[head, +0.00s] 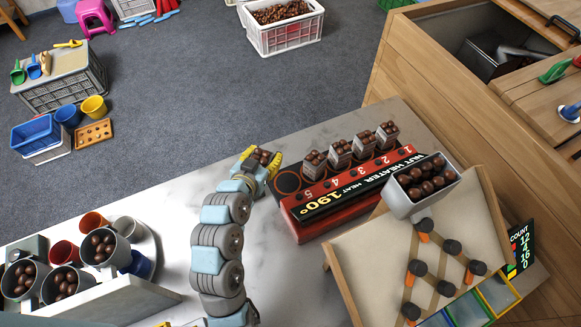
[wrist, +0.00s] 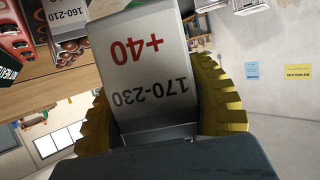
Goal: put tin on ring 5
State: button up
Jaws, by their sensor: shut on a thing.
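My gripper (head: 261,160), with yellow fingers, is shut on a tin (head: 263,154) of chestnuts just left of the red nut heater (head: 330,215). In the wrist view the held tin (wrist: 150,70) is silver, marked +40 and 170-230, between both yellow fingers. Ring 5 (head: 287,182) is the leftmost ring on the heater; it is dark and bare. The held tin is left of and a little behind ring 5, apart from it. Rings 4 to 1 carry tins of chestnuts, the nearest one (head: 314,164) on ring 4. The held tin's underside is hidden.
The heater display (head: 325,203) reads 190°. A grey scoop bin (head: 423,189) of chestnuts stands right of the heater above a pegged board (head: 390,245). Cups of chestnuts stand on a tray (head: 125,297) at the lower left.

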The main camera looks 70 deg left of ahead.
jog(key=w+f, duration=0.6)
jog(key=w, duration=0.1)
jog(key=shift+f+b, duration=0.35)
jog(key=shift+f, duration=1.6)
jog(key=shift+f, duration=0.1)
jog(key=o, duration=1)
jog(key=shift+c, duration=0.2)
jog(key=shift+r, duration=0.2)
jog(key=p+v, duration=0.1)
jog(key=v, duration=1.1)
